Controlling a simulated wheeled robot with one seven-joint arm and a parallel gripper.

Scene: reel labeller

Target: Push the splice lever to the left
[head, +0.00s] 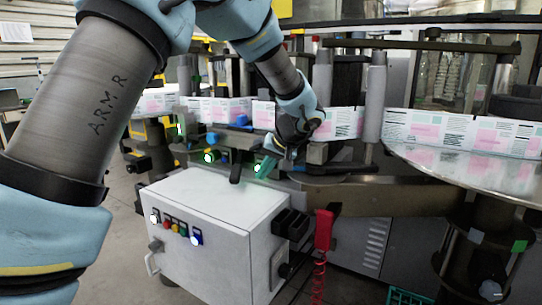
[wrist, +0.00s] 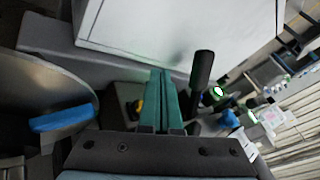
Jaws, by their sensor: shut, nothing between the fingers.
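The splice lever (head: 236,168) is a short black handle in the head view, above the back edge of the white cabinet. It also shows in the wrist view (wrist: 202,70), upright in the picture and just right of the fingers. My gripper (head: 264,167) has green fingers, shut and empty, close to the right of the lever in the head view. In the wrist view the fingers (wrist: 162,73) lie side by side. A narrow gap seems to separate them from the lever; I cannot tell whether they touch. The lever's base is partly hidden.
The white control cabinet (head: 210,205) with buttons stands in front of the lever. Green-lit parts (head: 210,156) sit to its left. Printed label web (head: 215,110) runs behind. A metal disc table (head: 470,170) is at right, and a red handset (head: 323,230) hangs beside the cabinet.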

